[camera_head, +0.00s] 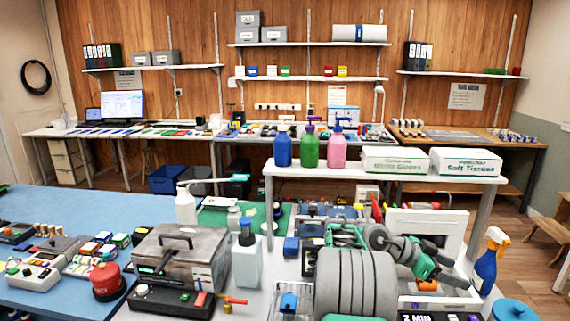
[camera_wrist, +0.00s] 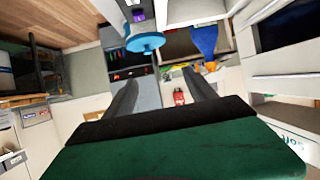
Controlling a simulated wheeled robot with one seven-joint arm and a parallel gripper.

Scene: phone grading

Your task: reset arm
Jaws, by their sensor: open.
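My gripper (camera_wrist: 163,82) shows in the wrist view as two dark fingers, spread apart with nothing held between them. Its dark green body fills the bottom of that view. A small red item (camera_wrist: 179,97) appears between the fingers, beyond them; I cannot tell what it is. In the head view my grey and green arm reaches over the right part of the near bench, bent at the wrist, by the white upright panel (camera_head: 440,222). The fingertips are hard to make out there.
A blue spray bottle (camera_head: 486,268) and a blue round lid (camera_head: 512,309) stand right of my arm. A grey machine (camera_head: 180,258) and a white bottle (camera_head: 246,262) stand left. A raised white shelf (camera_head: 345,172) behind carries three bottles and boxes. The bench is crowded.

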